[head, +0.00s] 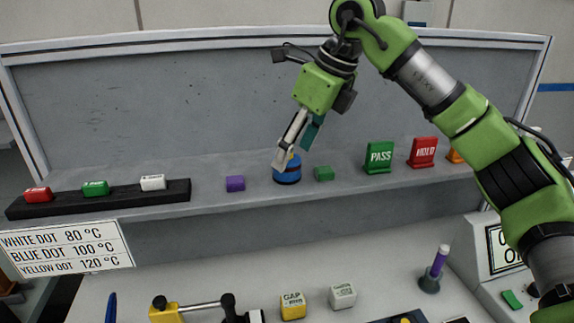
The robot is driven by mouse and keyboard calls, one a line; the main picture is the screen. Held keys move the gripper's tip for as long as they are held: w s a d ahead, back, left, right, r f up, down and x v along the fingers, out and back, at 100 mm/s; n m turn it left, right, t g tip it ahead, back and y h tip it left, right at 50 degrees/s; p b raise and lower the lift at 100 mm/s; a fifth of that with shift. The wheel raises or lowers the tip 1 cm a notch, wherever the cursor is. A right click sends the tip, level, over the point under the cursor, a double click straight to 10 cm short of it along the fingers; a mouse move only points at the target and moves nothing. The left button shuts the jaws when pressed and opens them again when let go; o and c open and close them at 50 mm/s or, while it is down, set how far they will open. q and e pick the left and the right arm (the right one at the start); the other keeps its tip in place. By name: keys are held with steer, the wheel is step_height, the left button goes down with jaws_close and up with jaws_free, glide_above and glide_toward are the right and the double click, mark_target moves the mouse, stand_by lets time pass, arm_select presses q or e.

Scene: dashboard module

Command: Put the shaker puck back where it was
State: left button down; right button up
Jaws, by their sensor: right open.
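A round blue puck (287,176) with a dark band and a bit of yellow on top sits on the shelf (335,194), upright as far as I can see. I take it for the shaker puck. My right gripper (285,160) reaches down from above with its jaws open. Its fingertips are right at the top of the puck and cover part of it. I cannot tell whether they touch it. My left gripper is not in view.
A green PASS sign (378,157) and a red HOLD sign (423,152) stand to the right. A black rack (120,197) with coloured blocks is at left. The panel (200,90) rises behind.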

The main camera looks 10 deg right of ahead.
steer(key=p+x, duration=0.1)
steer(key=x, duration=0.2)
steer(key=shift+w+a+f, duration=0.25)
steer(key=shift+w, duration=0.05)
steer(key=shift+w+f, duration=0.1)
steer(key=shift+f, duration=0.25)
steer(key=c, duration=1.4)
steer(key=shift+r, duration=0.15)
jaws_close()
